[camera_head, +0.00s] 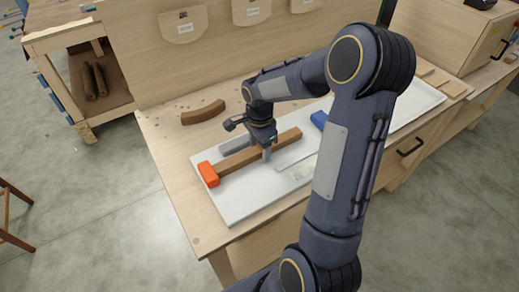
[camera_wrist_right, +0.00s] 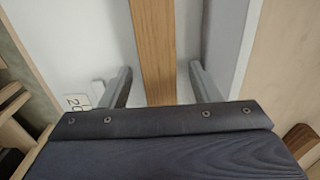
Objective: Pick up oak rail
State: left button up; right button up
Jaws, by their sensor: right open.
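The oak rail (camera_head: 286,138) is a long brown wooden bar lying on the white tray (camera_head: 246,208) on the workbench. An orange block (camera_head: 208,174) sits at its left end; I cannot tell whether they are joined. My right gripper (camera_head: 265,151) points down over the middle of the rail, and it is open. In the right wrist view the rail (camera_wrist_right: 155,40) runs between the two fingers (camera_wrist_right: 161,85), with a gap on each side. My arm hides part of the tray. My left gripper is not in view.
A grey bar (camera_head: 239,145) lies beside the rail and also shows in the right wrist view (camera_wrist_right: 229,40), close to one finger. A curved brown piece (camera_head: 203,112) lies on the bench behind the tray. A blue object (camera_head: 319,119) is near my forearm.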

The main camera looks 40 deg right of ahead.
jog(key=shift+c, duration=0.3)
grip_shut()
